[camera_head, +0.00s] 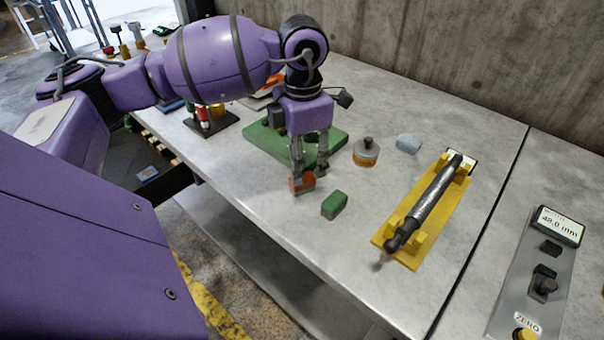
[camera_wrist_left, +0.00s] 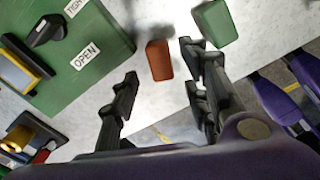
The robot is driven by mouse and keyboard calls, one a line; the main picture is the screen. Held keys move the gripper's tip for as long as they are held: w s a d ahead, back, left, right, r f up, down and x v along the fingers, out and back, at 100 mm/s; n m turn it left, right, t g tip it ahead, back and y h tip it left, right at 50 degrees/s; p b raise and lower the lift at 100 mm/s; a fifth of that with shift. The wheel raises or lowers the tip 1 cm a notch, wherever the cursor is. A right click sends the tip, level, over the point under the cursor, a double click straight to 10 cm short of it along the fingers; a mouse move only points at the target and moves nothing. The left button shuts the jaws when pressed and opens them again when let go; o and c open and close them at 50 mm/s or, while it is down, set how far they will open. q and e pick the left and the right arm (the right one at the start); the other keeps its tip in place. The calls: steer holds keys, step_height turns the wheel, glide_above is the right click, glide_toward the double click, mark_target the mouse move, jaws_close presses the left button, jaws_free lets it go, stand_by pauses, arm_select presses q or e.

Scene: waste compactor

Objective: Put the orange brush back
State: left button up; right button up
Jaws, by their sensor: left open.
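The orange brush (camera_head: 301,184) is a small orange-red block on the grey table, near its front edge. It also shows in the left wrist view (camera_wrist_left: 159,60), ahead of and between my open fingers. My left gripper (camera_head: 309,172) points down right at the brush in the head view, its fingers partly overlapping it. In the left wrist view the left gripper (camera_wrist_left: 160,84) is open with nothing between its fingertips. Whether a finger touches the brush I cannot tell. A similar green block (camera_head: 334,204) lies just right of the brush. My right gripper is not in view.
A green board (camera_head: 329,137) with an "OPEN" label lies behind the brush. A round jar (camera_head: 366,152), a pale bluish piece (camera_head: 408,143) and a yellow cradle (camera_head: 391,250) holding a dark rod stand to the right. The table front between them is clear.

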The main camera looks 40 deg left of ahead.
arm_select(q)
step_height(320, 180, up, 7)
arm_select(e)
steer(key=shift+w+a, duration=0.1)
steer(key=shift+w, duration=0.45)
arm_select(q)
steer(key=shift+f, duration=0.1)
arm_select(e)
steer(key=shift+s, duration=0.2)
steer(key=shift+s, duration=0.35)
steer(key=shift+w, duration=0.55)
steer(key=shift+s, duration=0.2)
